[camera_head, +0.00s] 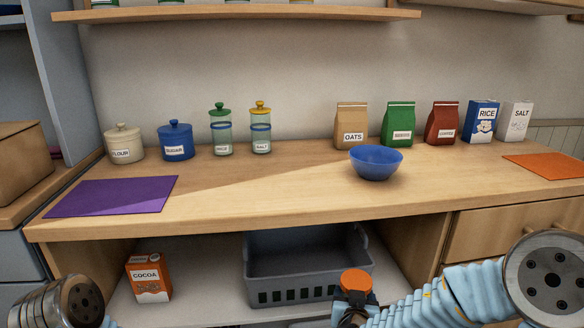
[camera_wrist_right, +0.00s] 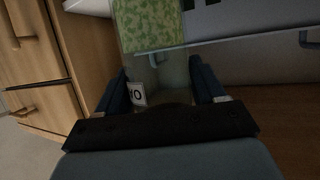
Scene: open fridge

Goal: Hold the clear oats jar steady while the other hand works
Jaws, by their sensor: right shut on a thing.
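A clear jar (camera_wrist_right: 165,68) sits between the two dark fingers of my right gripper (camera_wrist_right: 160,82) in the right wrist view. A white label with part of a word, including an "O", shows on it beside the left finger. The gripper is shut on the jar. In the head view the jar's orange lid (camera_head: 355,281) shows at the bottom, just above the dark end of my right arm; the jar's body is mostly hidden there. My left arm shows only at the bottom left corner, and its gripper is out of view.
A blue bowl (camera_head: 376,163) stands on the wooden counter (camera_head: 260,190), with canisters, jars, bags and boxes along the wall. A purple mat (camera_head: 112,196) and an orange mat (camera_head: 546,165) lie on it. Below are a grey crate (camera_head: 300,283) and a cocoa box (camera_head: 149,277).

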